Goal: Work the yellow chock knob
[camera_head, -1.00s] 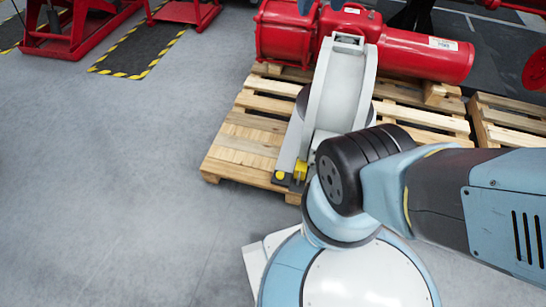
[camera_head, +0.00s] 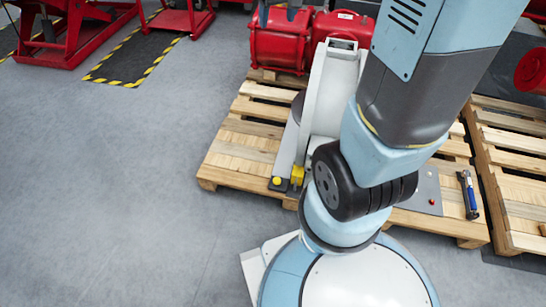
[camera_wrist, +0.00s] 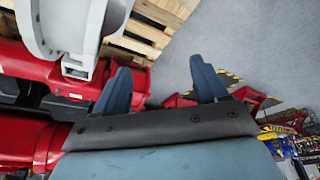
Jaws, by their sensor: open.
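In the head view, a small round yellow knob (camera_head: 277,181) sits on a dark bracket at the lower front left of a white and grey upright device (camera_head: 326,90). Just right of the knob is a larger yellow piece (camera_head: 297,174), partly covered by my arm. I cannot tell whether the two yellow parts are joined. In the wrist view, my gripper (camera_wrist: 160,80) has its two blue fingers spread wide with nothing between them. The grey device (camera_wrist: 68,25) shows at the upper left there, apart from the fingers. No yellow knob shows in the wrist view.
The device stands on a wooden pallet (camera_head: 225,160). Red cylinders (camera_head: 280,40) lie behind it. A blue-handled tool (camera_head: 468,194) and a grey plate with a red button (camera_head: 428,192) are at the pallet's right. Another pallet (camera_head: 515,170) stands farther right. Floor at left is clear.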

